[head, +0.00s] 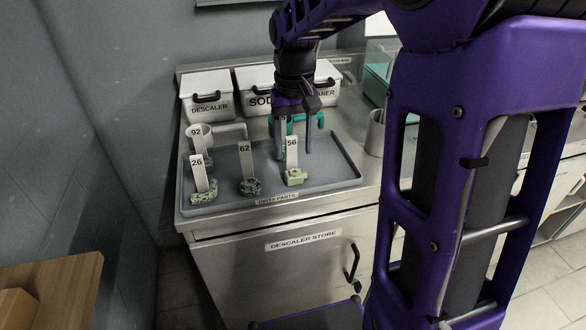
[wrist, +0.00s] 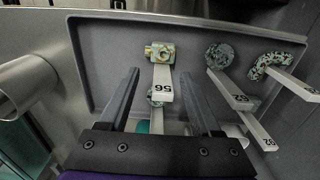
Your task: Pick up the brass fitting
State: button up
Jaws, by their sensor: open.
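The brass fitting (head: 295,177), yellowish with pale green crust, lies at the front right of the grey tray (head: 330,183). An upright white tag (head: 292,152) marked 56 stands at it. In the wrist view the fitting (wrist: 160,54) sits just beyond the fingertips, roughly centred between them. My gripper (head: 293,150) is open and empty, pointing down over the tray behind the fitting. It also shows in the wrist view (wrist: 160,74), with the tag between its fingers. Another crusted part (wrist: 157,97) is partly hidden under the tag.
Tagged crusted parts 62 (head: 250,187) and 26 (head: 204,193) lie left of the fitting; tag 92 (head: 196,134) stands behind them. White descaler (head: 207,96) and soda (head: 258,88) bins stand at the back. A metal cup (head: 375,134) stands right of the tray.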

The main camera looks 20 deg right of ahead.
aim_at(292, 157)
notch_tip(292, 157, down, 4)
jog(key=shift+w+a+r+b, duration=0.1)
jog(key=shift+w+a+b, duration=0.05)
jog(key=shift+b, duration=0.15)
grip_shut()
